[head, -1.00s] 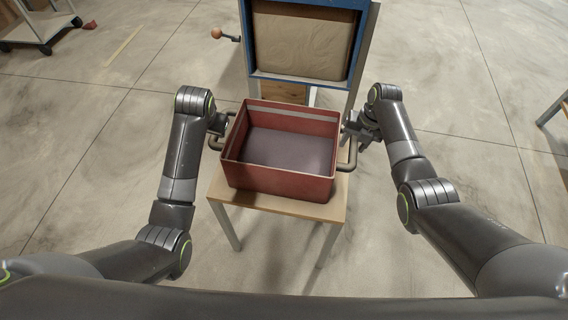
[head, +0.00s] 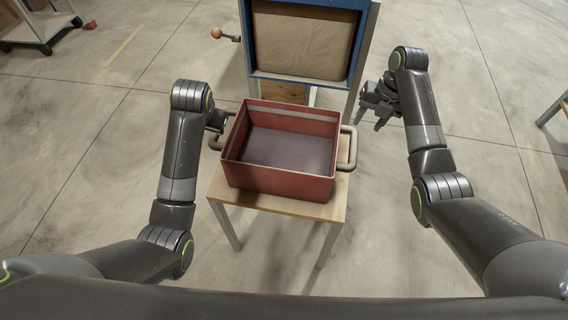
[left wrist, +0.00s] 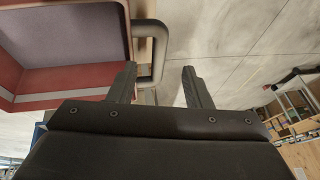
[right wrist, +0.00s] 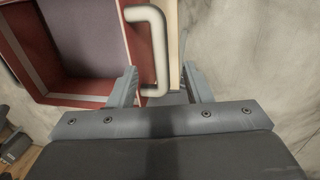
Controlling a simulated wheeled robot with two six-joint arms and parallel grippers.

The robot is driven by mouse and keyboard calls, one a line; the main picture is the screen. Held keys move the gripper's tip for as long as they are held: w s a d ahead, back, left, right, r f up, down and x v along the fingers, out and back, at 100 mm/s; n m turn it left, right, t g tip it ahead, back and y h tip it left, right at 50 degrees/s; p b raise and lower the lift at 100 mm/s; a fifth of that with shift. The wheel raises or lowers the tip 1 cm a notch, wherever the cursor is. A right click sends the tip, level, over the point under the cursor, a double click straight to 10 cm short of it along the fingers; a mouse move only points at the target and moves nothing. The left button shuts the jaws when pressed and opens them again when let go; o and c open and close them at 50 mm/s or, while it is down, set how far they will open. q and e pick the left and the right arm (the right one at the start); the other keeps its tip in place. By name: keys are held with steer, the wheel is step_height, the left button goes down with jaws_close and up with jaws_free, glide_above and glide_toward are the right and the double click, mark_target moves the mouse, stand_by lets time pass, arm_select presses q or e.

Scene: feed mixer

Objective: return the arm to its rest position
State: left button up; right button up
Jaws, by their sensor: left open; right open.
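A red open crate (head: 277,182) with a dark inside stands on a small wooden table. It has a grey handle on each side; the right handle (head: 347,148) is clear of any gripper. My right gripper (head: 372,114) is open and empty, above and to the right of that handle. The right wrist view shows the handle (right wrist: 160,50) beyond the open fingers (right wrist: 158,85). My left gripper (left wrist: 158,82) is open close to the left handle (left wrist: 158,45), which shows beyond its fingers. In the head view the left gripper is partly hidden by its own arm.
The wooden table (head: 290,207) has little bare top around the crate. A blue-framed machine (head: 303,78) with an orange-knobbed lever (head: 216,33) stands right behind it. A cart (head: 45,30) is far left.

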steer(key=shift+d+r, duration=0.15)
steer(key=shift+r, duration=0.55)
steer(key=shift+s+f, duration=0.1)
